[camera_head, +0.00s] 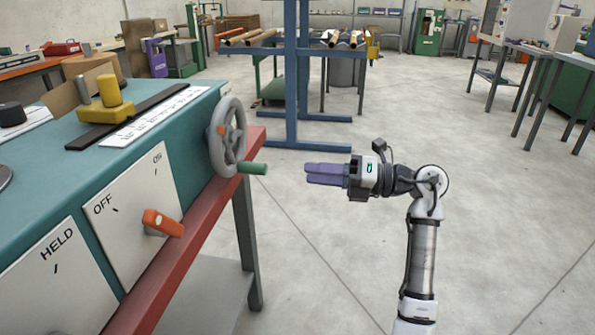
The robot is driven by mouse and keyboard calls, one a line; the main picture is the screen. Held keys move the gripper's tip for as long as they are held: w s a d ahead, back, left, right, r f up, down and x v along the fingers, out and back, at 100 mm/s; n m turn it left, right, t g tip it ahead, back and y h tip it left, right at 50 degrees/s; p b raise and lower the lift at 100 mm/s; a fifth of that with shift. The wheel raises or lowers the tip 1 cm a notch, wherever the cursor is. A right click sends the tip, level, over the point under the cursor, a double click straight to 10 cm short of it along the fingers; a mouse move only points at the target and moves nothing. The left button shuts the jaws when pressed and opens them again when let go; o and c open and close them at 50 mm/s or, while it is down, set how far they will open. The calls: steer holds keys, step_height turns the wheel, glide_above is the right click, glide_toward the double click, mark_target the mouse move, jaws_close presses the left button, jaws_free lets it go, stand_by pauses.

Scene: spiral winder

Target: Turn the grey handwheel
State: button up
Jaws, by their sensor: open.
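The grey handwheel (228,136) stands on the right end of the teal machine (178,152). A green handle (253,168) sticks out from its lower rim toward the right. My gripper (307,174) is to the right of the handwheel, with its purple fingers pointing left toward the green handle. A gap of bare floor shows between the fingertips and the handle, and they do not touch. The gripper is open and holds nothing. The fingers overlap in this view, so their spacing is hard to see.
A red ledge (190,248) runs along the machine's front edge below the wheel. An orange switch lever (163,223) juts from the OFF/ON panel. A blue steel frame (297,75) stands behind. The floor (480,220) to the right is clear.

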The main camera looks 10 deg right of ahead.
steer(key=shift+s+d, duration=0.15)
steer(key=shift+d, duration=0.15)
